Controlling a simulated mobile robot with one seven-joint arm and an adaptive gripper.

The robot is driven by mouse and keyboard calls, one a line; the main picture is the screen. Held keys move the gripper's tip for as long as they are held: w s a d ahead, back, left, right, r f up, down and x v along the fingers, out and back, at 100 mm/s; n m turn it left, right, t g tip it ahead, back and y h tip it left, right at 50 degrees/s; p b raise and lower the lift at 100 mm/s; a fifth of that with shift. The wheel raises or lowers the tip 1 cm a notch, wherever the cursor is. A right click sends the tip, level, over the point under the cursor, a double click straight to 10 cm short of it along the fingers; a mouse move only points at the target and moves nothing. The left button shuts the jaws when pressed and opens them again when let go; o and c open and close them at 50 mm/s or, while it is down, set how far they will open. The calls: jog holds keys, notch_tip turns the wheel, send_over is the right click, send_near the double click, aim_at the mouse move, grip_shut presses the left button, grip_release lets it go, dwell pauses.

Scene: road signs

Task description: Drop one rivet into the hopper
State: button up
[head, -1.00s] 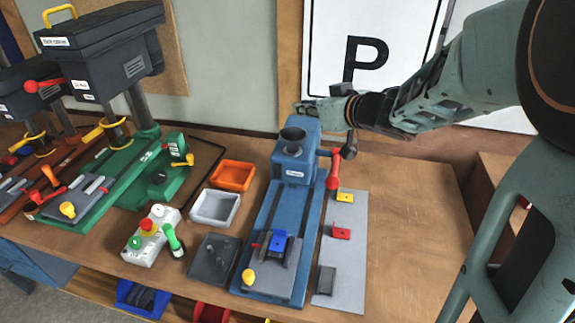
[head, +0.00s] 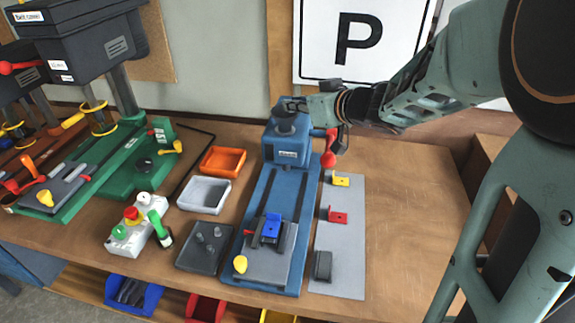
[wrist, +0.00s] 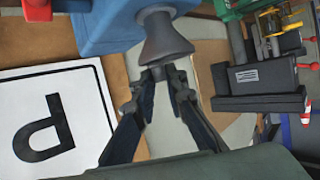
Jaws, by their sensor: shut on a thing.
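The hopper (head: 285,126) is a dark grey funnel on top of the blue press (head: 287,152). In the wrist view the hopper (wrist: 166,42) is just beyond my fingertips. My gripper (head: 287,104) is at the hopper's mouth and partly covers it in the head view. In the wrist view my gripper (wrist: 159,76) is shut on a small grey rivet (wrist: 157,73), mostly hidden between the fingertips. I cannot tell whether the rivet is inside the rim. Several grey rivets stand on the dark tray (head: 190,260) at the front.
A red-knobbed lever (head: 328,158) is close to my wrist, right of the press. A grey plate (head: 345,270) with yellow and red brackets lies to the right. Orange (head: 222,162) and white (head: 203,195) bins, a control box (head: 137,235) and a green machine (head: 135,175) are left.

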jog(key=o, duration=0.8)
notch_tip(320, 180, up, 10)
dwell(0.5)
